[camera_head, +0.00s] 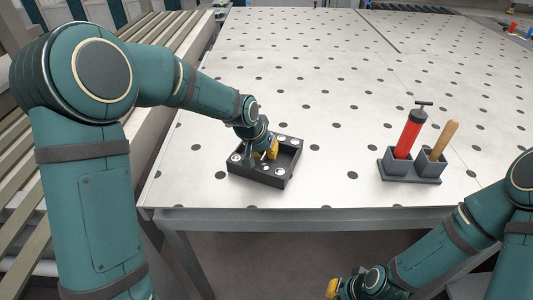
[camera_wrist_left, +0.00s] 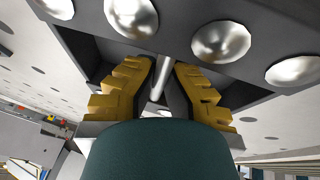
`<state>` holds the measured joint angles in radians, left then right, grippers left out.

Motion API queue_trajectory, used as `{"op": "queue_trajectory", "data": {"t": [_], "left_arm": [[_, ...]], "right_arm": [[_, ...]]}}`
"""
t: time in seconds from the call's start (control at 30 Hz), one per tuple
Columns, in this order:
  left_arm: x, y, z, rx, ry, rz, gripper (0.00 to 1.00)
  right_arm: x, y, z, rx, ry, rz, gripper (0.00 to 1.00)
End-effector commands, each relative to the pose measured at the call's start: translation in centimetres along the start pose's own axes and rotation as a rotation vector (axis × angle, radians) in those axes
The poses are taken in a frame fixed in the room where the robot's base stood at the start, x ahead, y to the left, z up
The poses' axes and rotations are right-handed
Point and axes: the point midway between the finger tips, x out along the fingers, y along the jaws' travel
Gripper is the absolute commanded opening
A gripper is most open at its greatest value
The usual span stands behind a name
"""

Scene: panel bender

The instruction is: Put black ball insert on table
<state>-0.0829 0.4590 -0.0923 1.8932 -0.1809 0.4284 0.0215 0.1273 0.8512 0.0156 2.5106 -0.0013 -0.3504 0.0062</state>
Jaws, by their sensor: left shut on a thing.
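The black ball insert (camera_head: 284,174) is a dark rectangular frame with shiny metal balls along its edges. It is at the near left of the perforated table (camera_head: 330,70); I cannot tell whether it touches the surface. My left gripper (camera_head: 268,153) reaches down into its open middle. In the left wrist view the yellow fingers (camera_wrist_left: 162,75) close around a thin metal bar (camera_wrist_left: 163,78) of the insert (camera_wrist_left: 185,14), with balls on the side beyond. My right gripper (camera_head: 333,288) is low in front of the table, partly cut off, its fingers unclear.
A grey holder (camera_head: 410,177) with a red pump-like tool (camera_head: 408,138) and a wooden-handled tool (camera_head: 444,140) stands to the right on the table. The table is clear between it and the insert, and behind them. A slatted conveyor-like frame (camera_head: 150,150) runs along the left.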

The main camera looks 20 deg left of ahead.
Motion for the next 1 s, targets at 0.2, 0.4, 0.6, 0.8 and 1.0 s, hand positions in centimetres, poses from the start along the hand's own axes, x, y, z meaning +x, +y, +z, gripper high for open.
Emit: {"op": "queue_trajectory", "data": {"t": [0.2, 0.4, 0.6, 0.8, 1.0], "left_arm": [[0.1, 0.0, 0.0, 0.001, 0.003, 0.000, 0.00], [0.5, -0.1, 0.1, 0.001, 0.002, 0.000, 0.00], [0.4, -0.1, 0.2, 0.000, 0.000, 0.000, 0.34], [0.3, 0.0, 0.1, 0.000, 0.001, 0.000, 0.34], [-1.9, 0.0, -0.1, 0.000, 0.004, 0.000, 0.34]], "right_arm": [[0.0, 0.0, 0.0, 0.000, -0.001, 0.000, 0.00], [0.3, 0.1, 0.1, 0.000, -0.001, 0.000, 0.00], [0.2, 0.1, 0.1, -0.001, -0.001, 0.000, 0.00], [0.1, 0.0, 0.1, 0.000, -0.001, 0.000, 0.00], [-0.3, -0.1, -0.1, 0.001, 0.002, 0.000, 0.00]]}}
